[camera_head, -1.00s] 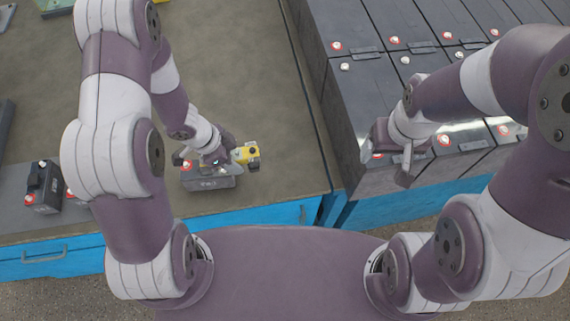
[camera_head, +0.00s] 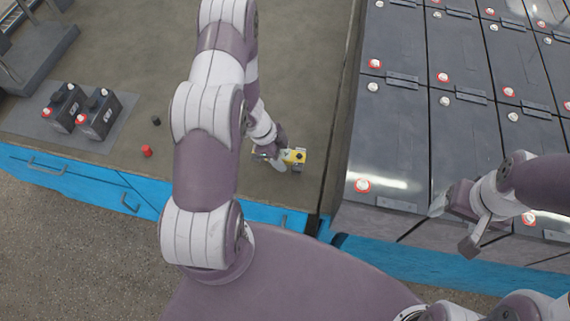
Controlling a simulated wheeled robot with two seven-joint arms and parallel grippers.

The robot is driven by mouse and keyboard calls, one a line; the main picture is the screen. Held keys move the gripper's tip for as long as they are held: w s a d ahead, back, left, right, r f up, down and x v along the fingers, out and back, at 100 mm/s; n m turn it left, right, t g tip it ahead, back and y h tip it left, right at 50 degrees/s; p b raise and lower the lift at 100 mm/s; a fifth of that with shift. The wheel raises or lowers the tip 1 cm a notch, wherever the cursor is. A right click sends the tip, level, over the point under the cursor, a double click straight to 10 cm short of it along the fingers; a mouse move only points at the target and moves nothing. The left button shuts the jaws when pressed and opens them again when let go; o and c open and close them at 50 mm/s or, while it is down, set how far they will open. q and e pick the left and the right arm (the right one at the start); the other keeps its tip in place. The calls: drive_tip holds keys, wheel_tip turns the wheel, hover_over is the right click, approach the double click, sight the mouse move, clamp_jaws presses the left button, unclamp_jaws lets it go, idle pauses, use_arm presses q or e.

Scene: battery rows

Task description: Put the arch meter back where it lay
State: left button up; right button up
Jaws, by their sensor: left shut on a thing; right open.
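The yellow arch meter (camera_head: 296,156), with a dark dial or knob, is at the tip of my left gripper (camera_head: 279,163). The gripper is shut on it, above the brown bench top near its front right corner. The fingers hide part of the meter, and I cannot tell its height above the bench. My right gripper (camera_head: 453,222) is open and empty over the front edge of the large battery rows (camera_head: 470,130) at the right.
Two dark batteries (camera_head: 62,107) (camera_head: 98,113) stand on a grey mat (camera_head: 28,118) at the left. A red post (camera_head: 147,151) and a black post (camera_head: 156,121) stand on the bench. My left arm hides part of the bench; its middle looks clear.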

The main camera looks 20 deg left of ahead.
use_arm(q)
drive_tip(key=x, duration=0.3)
drive_tip(key=shift+f, duration=0.2)
drive_tip(key=shift+s+a, duration=0.1)
drive_tip(key=shift+a, duration=0.1)
drive_tip(key=shift+f, duration=0.2)
drive_tip(key=o, duration=1.2)
drive_tip(key=shift+o, duration=0.5)
drive_tip(key=shift+d+r, duration=0.1)
drive_tip(key=shift+r, duration=0.1)
drive_tip(key=p+v, duration=0.2)
drive_tip(key=v, duration=1)
drive_tip(key=shift+p, duration=0.3)
drive_tip(key=w+r+n+t+y, duration=0.25)
drive_tip(key=r+n+y, duration=0.45)
drive_tip(key=r, duration=0.7)
drive_tip(key=s+d+r+n+g+h, duration=0.2)
drive_tip(key=s+d+r+n, duration=0.3)
drive_tip(key=s+d+n, duration=0.3)
drive_tip(key=shift+s+d+h, duration=0.3)
drive_tip(key=shift+s+d, duration=0.25)
drive_tip(key=shift+s, duration=0.65)
use_arm(e)
drive_tip(key=shift+w+d+r, duration=0.1)
drive_tip(key=shift+d+r, duration=0.15)
drive_tip(key=shift+r, duration=0.3)
drive_tip(key=shift+d+r, duration=0.25)
drive_tip(key=shift+r, duration=0.3)
